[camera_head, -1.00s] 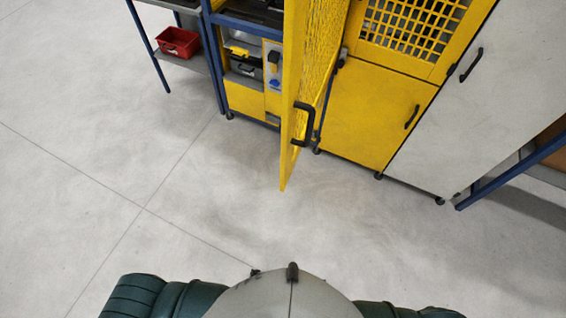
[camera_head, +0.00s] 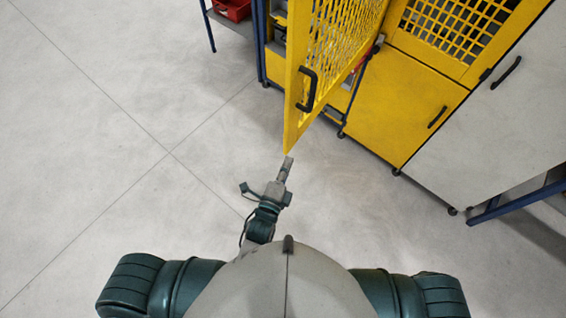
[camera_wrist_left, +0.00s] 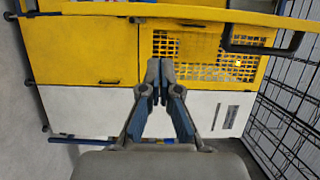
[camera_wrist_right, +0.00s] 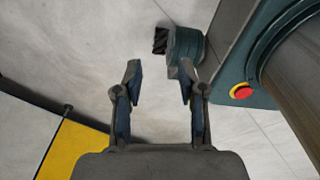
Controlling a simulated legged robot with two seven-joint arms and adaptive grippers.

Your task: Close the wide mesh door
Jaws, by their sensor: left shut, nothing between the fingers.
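The wide mesh door (camera_head: 338,45) is yellow and stands open, swung out from the yellow cabinet towards me in the head view. Its black handle (camera_head: 308,90) is near the free edge. In the left wrist view the door's edge runs across the top, with the handle (camera_wrist_left: 262,42) at the upper right. My left gripper (camera_head: 286,163) is just below the door's lower free corner and looks shut and empty; its fingertips also meet in the left wrist view (camera_wrist_left: 160,68). Whether it touches the door cannot be told. My right gripper (camera_wrist_right: 160,75) is open and empty over the floor.
The yellow cabinet (camera_head: 405,105) has a lower panel and a fixed mesh panel (camera_head: 455,28) above. A light grey cabinet (camera_head: 500,115) stands to its right. A red bin (camera_head: 232,9) is at the upper left. The floor (camera_head: 110,130) on the left is clear.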

